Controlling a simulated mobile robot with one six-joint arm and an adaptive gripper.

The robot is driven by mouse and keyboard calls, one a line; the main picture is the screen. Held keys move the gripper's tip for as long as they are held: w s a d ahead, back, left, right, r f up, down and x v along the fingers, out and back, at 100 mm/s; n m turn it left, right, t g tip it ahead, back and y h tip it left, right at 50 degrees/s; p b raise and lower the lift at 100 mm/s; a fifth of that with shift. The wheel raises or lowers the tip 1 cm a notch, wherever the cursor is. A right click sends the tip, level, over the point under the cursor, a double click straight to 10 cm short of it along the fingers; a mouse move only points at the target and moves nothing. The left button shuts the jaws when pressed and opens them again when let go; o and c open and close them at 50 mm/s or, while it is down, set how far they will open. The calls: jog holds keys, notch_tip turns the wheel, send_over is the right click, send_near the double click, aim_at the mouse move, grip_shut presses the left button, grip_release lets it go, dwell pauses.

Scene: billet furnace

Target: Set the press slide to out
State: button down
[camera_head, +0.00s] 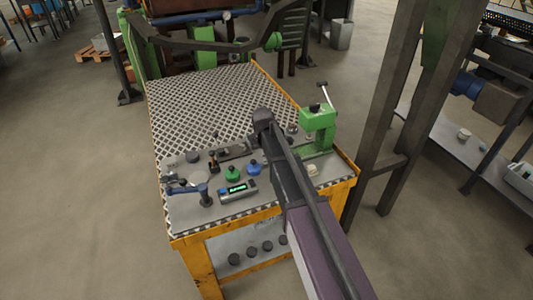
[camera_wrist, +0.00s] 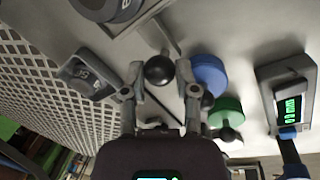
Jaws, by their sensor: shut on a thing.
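In the wrist view my gripper (camera_wrist: 163,78) has its two fingers on either side of a black ball knob (camera_wrist: 160,70), with a grey rod beside it. It is shut on this knob, though the contact itself is hard to see. In the head view my arm hides the gripper and the knob above the bench. A green press (camera_head: 318,120) with an upright lever stands at the bench's right side. I cannot make out a marking for the slide's position.
The bench (camera_head: 205,95) has a perforated top. A blue knob (camera_head: 254,168), a green knob (camera_head: 232,174) and a digital readout (camera_head: 238,190) stand near its front. The readout (camera_wrist: 293,104) is lit green in the wrist view. A dark post (camera_head: 385,110) rises at right.

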jog(key=shift+c, duration=1.9)
grip_release()
jog(key=shift+s+a, duration=0.3)
jog(key=shift+a, duration=0.05)
jog(key=shift+d, duration=0.15)
jog(key=shift+w, duration=0.1)
jog(key=shift+w+r, duration=0.1)
jog(key=shift+r, duration=0.05)
